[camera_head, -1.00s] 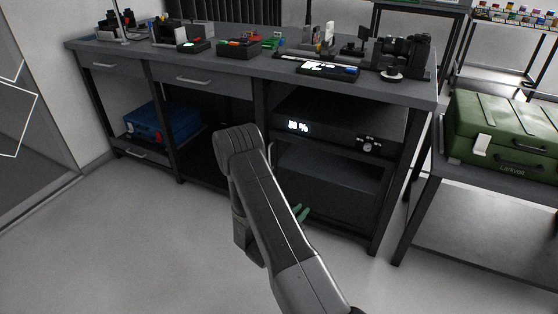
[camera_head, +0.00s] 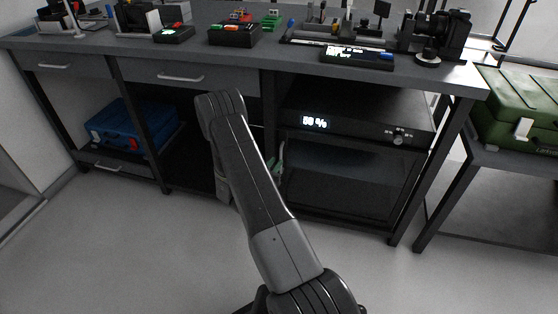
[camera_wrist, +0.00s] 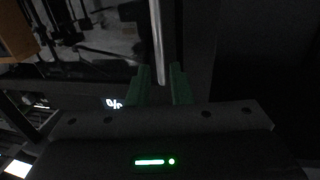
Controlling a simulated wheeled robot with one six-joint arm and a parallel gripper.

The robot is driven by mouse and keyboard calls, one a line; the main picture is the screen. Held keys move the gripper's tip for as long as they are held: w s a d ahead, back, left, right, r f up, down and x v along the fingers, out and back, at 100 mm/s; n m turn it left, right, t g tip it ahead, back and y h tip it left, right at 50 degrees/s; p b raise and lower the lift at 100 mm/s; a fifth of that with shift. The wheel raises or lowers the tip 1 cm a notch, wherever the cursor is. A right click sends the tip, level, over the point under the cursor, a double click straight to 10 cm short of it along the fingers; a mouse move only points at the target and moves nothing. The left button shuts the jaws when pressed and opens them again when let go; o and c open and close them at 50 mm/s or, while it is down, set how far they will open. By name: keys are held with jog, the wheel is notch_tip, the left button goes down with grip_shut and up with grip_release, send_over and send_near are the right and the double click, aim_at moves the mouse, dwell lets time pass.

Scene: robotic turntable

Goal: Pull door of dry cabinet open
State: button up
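The dry cabinet (camera_head: 365,115) is a black box under the right part of the workbench, with a lit "%" display (camera_head: 314,122) and knobs on its top panel. Its dark glass-fronted door (camera_head: 345,185) looks shut. My gripper (camera_head: 278,163) is at the door's left edge, mostly hidden behind my arm. In the wrist view, the two green fingers of my gripper (camera_wrist: 160,87) stand apart. A silver bar (camera_wrist: 157,40), seemingly the door handle, runs upright in line with the gap between them. I cannot tell whether they touch it.
The workbench (camera_head: 225,75) overhangs the cabinet and carries tools and a camera. A blue case (camera_head: 130,127) sits on the lower left shelf. A green case (camera_head: 515,110) stands on a low table at right. The floor (camera_head: 150,250) in front is clear.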

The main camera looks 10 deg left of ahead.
aim_at(281, 156)
jog(key=shift+x, duration=1.95)
grip_shut()
jog(key=shift+s, duration=0.1)
